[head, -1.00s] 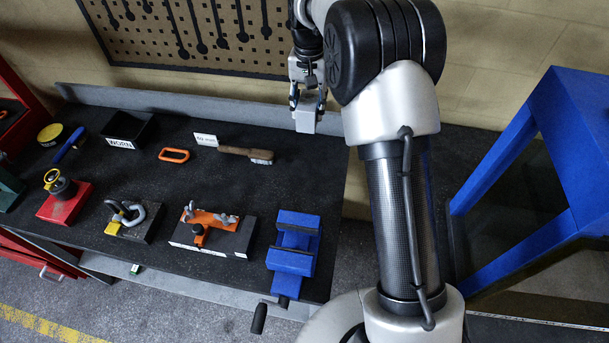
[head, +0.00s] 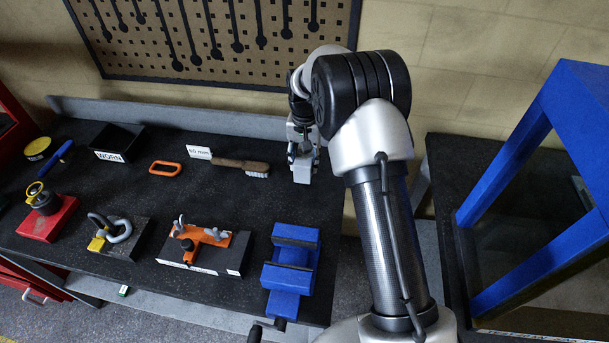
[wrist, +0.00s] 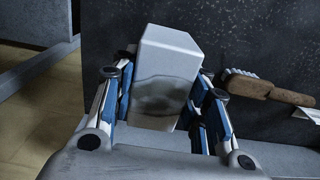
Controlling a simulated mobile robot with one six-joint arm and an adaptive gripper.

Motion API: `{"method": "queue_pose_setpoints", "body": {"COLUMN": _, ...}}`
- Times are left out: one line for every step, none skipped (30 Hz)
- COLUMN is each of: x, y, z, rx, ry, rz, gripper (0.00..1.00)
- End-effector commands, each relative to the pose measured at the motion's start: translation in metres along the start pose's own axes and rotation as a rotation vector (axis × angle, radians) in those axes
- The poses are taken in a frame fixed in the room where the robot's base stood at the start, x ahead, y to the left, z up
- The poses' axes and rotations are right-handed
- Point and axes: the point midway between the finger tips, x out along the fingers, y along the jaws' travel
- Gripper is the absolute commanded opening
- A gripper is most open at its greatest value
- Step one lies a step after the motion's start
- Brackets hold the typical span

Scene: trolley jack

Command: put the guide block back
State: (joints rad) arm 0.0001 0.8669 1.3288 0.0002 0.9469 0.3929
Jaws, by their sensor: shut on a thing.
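My gripper (head: 303,160) is shut on a pale grey guide block (head: 301,172). In the wrist view the guide block (wrist: 164,75) sits between the two blue-lined fingers of my gripper (wrist: 165,105), with a darker worn-looking patch on its face. In the head view the block hangs at the right rear end of the black bench top (head: 226,190), to the right of the wire brush. I cannot tell whether it touches the bench.
A wire brush (head: 240,166) and a "60 mm" card (head: 199,153) lie left of my gripper. A blue vise (head: 291,262), an orange clamp fixture (head: 200,236), a shackle block (head: 115,240) and a black "WORN" bin (head: 120,141) stand on the bench. A blue frame (head: 540,150) stands at right.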

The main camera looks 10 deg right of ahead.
Motion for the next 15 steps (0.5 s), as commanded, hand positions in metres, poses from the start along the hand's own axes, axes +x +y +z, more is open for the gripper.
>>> {"method": "queue_pose_setpoints", "body": {"x": 0.005, "y": -0.001, "z": -0.001, "rx": 0.0, "ry": 0.004, "rz": -0.002, "gripper": 0.03}}
{"method": "queue_pose_setpoints", "body": {"x": 0.008, "y": -0.001, "z": -0.001, "rx": 0.0, "ry": 0.004, "rz": -0.002, "gripper": 0.03}}
{"method": "queue_pose_setpoints", "body": {"x": 0.01, "y": -0.001, "z": -0.001, "rx": 0.0, "ry": 0.004, "rz": -0.002, "gripper": 0.03}}
{"method": "queue_pose_setpoints", "body": {"x": 0.011, "y": -0.001, "z": -0.001, "rx": 0.0, "ry": 0.004, "rz": -0.002, "gripper": 0.03}}
{"method": "queue_pose_setpoints", "body": {"x": 0.012, "y": -0.001, "z": -0.001, "rx": 0.0, "ry": 0.004, "rz": -0.002, "gripper": 0.03}}
{"method": "queue_pose_setpoints", "body": {"x": 0.013, "y": -0.001, "z": -0.001, "rx": 0.0, "ry": 0.004, "rz": -0.002, "gripper": 0.03}}
{"method": "queue_pose_setpoints", "body": {"x": 0.015, "y": -0.001, "z": -0.001, "rx": 0.0, "ry": 0.004, "rz": -0.002, "gripper": 0.03}}
{"method": "queue_pose_setpoints", "body": {"x": 0.017, "y": -0.001, "z": -0.001, "rx": 0.0, "ry": 0.004, "rz": -0.002, "gripper": 0.03}}
{"method": "queue_pose_setpoints", "body": {"x": 0.021, "y": -0.001, "z": -0.001, "rx": 0.0, "ry": 0.004, "rz": -0.001, "gripper": 0.03}}
{"method": "queue_pose_setpoints", "body": {"x": 0.024, "y": -0.001, "z": -0.001, "rx": 0.0, "ry": 0.003, "rz": -0.001, "gripper": 0.03}}
{"method": "queue_pose_setpoints", "body": {"x": 0.028, "y": 0.0, "z": -0.001, "rx": 0.0, "ry": 0.003, "rz": -0.001, "gripper": 0.03}}
{"method": "queue_pose_setpoints", "body": {"x": 0.035, "y": 0.0, "z": -0.001, "rx": 0.0, "ry": 0.002, "rz": -0.001, "gripper": 0.03}}
{"method": "queue_pose_setpoints", "body": {"x": 0.039, "y": 0.0, "z": -0.001, "rx": 0.0, "ry": 0.001, "rz": -0.001, "gripper": 0.03}}
{"method": "queue_pose_setpoints", "body": {"x": 0.044, "y": 0.0, "z": -0.001, "rx": 0.0, "ry": 0.001, "rz": -0.001, "gripper": 0.03}}
{"method": "queue_pose_setpoints", "body": {"x": 0.049, "y": 0.0, "z": -0.001, "rx": 0.0, "ry": 0.003, "rz": -0.001, "gripper": 0.03}}
